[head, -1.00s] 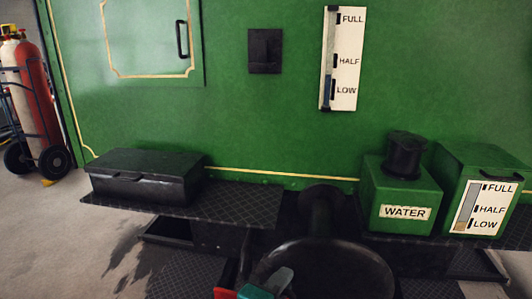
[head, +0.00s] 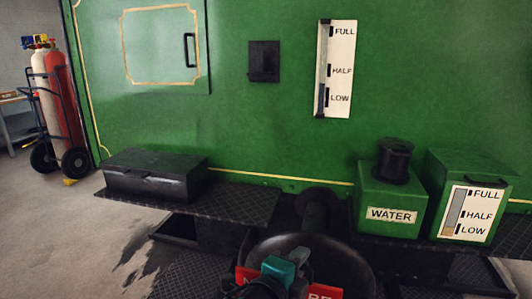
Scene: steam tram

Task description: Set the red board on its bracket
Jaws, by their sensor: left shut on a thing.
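The red board (head: 325,291) shows at the bottom edge of the head view, with pale letters on it, only partly readable. My left gripper (head: 289,268), with teal and dark parts, is shut on the board's upper middle and covers part of its lettering. The board's lower part is cut off by the frame. A small black square plate (head: 264,62) on the green wall looks like the bracket. It is empty and well above the gripper. My right gripper is not in view.
A black buffer (head: 352,262) is behind the board. A dark footplate (head: 240,202) carries a black box (head: 155,176) on the left. A green WATER tank (head: 391,196) and a gauge box (head: 470,198) stand on the right. A gauge (head: 335,70) hangs beside the plate.

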